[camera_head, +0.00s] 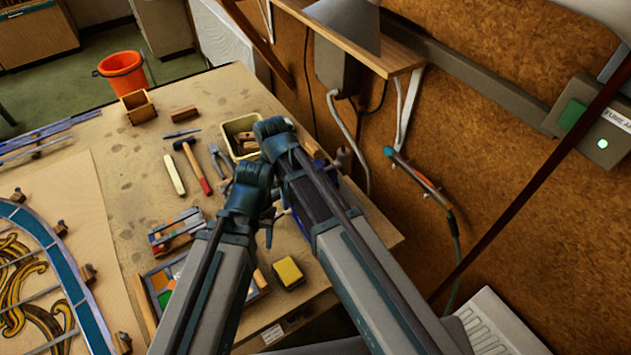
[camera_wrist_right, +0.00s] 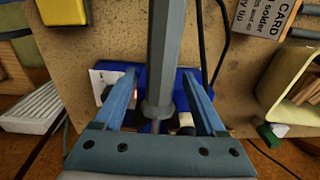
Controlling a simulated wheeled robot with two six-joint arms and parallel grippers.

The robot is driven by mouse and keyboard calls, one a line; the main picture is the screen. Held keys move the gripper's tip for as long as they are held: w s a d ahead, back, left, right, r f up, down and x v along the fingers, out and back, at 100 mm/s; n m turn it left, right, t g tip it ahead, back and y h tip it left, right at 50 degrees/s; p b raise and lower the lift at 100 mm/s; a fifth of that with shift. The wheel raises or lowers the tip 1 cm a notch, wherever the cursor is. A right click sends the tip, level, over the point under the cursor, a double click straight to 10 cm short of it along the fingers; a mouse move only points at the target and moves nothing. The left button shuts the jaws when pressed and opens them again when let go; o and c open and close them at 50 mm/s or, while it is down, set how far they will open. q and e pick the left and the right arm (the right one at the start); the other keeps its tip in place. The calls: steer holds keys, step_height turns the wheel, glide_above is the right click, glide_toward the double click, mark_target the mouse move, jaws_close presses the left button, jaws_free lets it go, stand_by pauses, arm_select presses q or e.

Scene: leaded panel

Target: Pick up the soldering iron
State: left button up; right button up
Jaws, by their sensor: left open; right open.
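A grey rod with a collar (camera_wrist_right: 160,60), which looks like the soldering iron, rises from a blue stand (camera_wrist_right: 142,88) with a small red light in the right wrist view. My right gripper (camera_wrist_right: 161,78) is open, with one finger on each side of the rod and visible gaps between. In the head view my right gripper (camera_head: 276,142) and arm hide the iron and most of the stand. My left gripper (camera_head: 266,218) is open and empty, lower and close beside the right arm.
A yellow sponge (camera_head: 288,272) lies near the bench's front edge. A cream bin (camera_head: 242,128), a red-handled hammer (camera_head: 198,172) and pliers (camera_head: 218,158) lie beyond my grippers. A corded tool (camera_head: 422,182) hangs on the wall at right. A dark cable (camera_wrist_right: 222,45) runs beside the stand.

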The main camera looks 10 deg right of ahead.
jaws_close()
stand_by(0.3)
steer(key=shift+r, duration=0.2)
